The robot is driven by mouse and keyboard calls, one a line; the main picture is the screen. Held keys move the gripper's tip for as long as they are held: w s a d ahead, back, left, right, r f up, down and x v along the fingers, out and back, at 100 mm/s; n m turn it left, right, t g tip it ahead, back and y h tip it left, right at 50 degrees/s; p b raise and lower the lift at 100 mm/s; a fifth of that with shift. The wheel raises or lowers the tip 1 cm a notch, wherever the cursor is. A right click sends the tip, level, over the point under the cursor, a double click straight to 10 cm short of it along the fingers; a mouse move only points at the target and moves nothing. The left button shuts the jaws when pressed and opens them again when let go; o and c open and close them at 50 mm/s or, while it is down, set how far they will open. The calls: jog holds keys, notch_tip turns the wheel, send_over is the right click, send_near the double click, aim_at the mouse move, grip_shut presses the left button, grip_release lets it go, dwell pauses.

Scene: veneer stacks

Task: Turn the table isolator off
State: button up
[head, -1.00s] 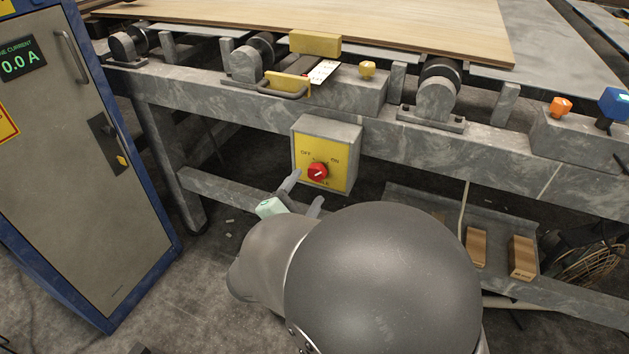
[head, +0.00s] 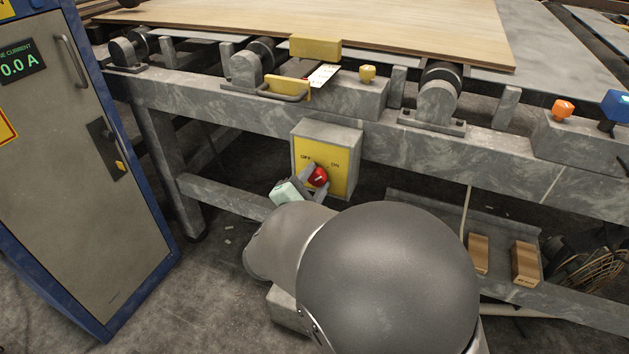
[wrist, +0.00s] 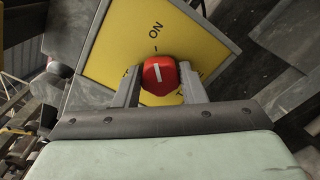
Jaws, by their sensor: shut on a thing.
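The table isolator is a grey box (head: 352,138) with a yellow face (head: 343,180), fixed to the front of the table frame. Its red knob (head: 319,177) sits in the middle of the face, between the OFF and ON labels. My gripper (wrist: 158,80) is shut on the red knob (wrist: 160,74), one finger on each side. In the wrist view the knob's white line points up toward the tick and the ON label. The fingers hide part of the face lettering there. In the head view my arm covers the area below the box.
A grey cabinet with a blue frame (head: 80,160) stands at the left, its display ending in 0.0 A. Above are rollers, a wood sheet (head: 300,25) and a yellow knob (head: 367,74). An orange button (head: 563,110) is at the right. Wooden blocks (head: 524,264) lie on the lower shelf.

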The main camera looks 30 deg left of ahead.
jog(key=shift+r+n+p, duration=0.1)
jog(key=shift+n+p, duration=0.2)
jog(key=shift+p, duration=0.05)
jog(key=n+p, duration=0.3)
jog(key=shift+r+n, duration=0.15)
jog(key=shift+n, duration=0.15)
jog(key=n+p, duration=0.5)
jog(key=p, duration=0.1)
jog(key=n+p, duration=0.4)
jog(key=n, duration=0.1)
jog(key=shift+s+a+p, duration=0.1)
jog(key=shift+p, duration=0.25)
jog(key=n+p, duration=0.1)
jog(key=n, duration=0.1)
jog(key=n+p, duration=0.1)
jog(key=p, duration=0.1)
jog(key=shift+f+n, duration=0.2)
jog(key=shift+n, duration=0.2)
jog(key=shift+p, duration=0.35)
jog(key=o, duration=1)
jog(key=shift+s, duration=0.1)
